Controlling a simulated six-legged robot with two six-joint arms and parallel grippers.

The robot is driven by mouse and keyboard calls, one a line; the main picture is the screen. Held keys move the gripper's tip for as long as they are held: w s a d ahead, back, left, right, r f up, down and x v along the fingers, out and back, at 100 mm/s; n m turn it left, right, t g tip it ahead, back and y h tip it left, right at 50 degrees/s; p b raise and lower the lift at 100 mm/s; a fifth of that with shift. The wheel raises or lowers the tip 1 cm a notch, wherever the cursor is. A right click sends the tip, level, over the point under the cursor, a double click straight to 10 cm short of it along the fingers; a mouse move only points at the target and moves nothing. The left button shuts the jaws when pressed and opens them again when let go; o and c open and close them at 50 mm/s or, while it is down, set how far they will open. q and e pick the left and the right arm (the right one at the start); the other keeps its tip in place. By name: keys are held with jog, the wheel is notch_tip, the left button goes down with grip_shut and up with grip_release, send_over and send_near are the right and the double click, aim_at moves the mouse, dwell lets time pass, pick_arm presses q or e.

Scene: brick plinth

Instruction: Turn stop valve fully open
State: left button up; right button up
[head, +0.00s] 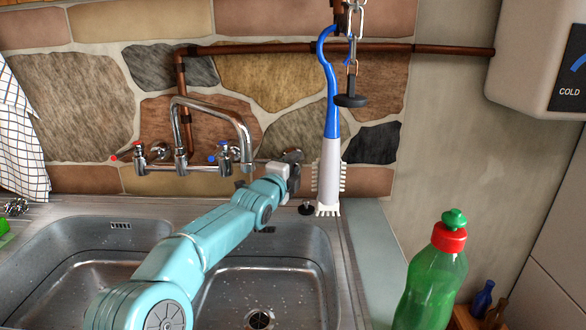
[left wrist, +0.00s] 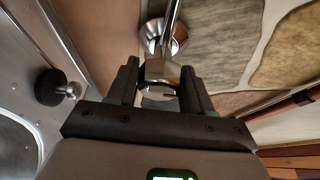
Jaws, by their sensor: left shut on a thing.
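The stop valve (head: 292,156) appears as a small metal fitting low on the stone wall, right of the mixer tap; my gripper partly hides it. My left gripper (head: 286,170) reaches it from the front. In the left wrist view, the gripper (left wrist: 160,78) has its two dark fingers shut on the valve's metal handle (left wrist: 158,70). A round chrome wall plate (left wrist: 163,36) shows beyond the fingertips. How far the valve is turned cannot be told. My right gripper is in neither view.
A chrome mixer tap (head: 183,135) stands left of the gripper. A blue-and-white brush (head: 331,140) hangs close on the right, with a black plug on a chain (head: 350,100). The steel sink (head: 310,275) lies below. A green bottle (head: 432,285) stands front right.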

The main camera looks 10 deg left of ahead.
pick_arm(q)
jog(key=o, duration=1)
jog(key=shift+s+f, duration=0.1)
jog(key=shift+s, duration=0.05)
jog(key=s+a+b, duration=0.3)
jog(key=s+b, duration=0.3)
jog(key=s, duration=0.9)
jog(key=shift+s, duration=0.4)
jog(key=shift+a, duration=0.1)
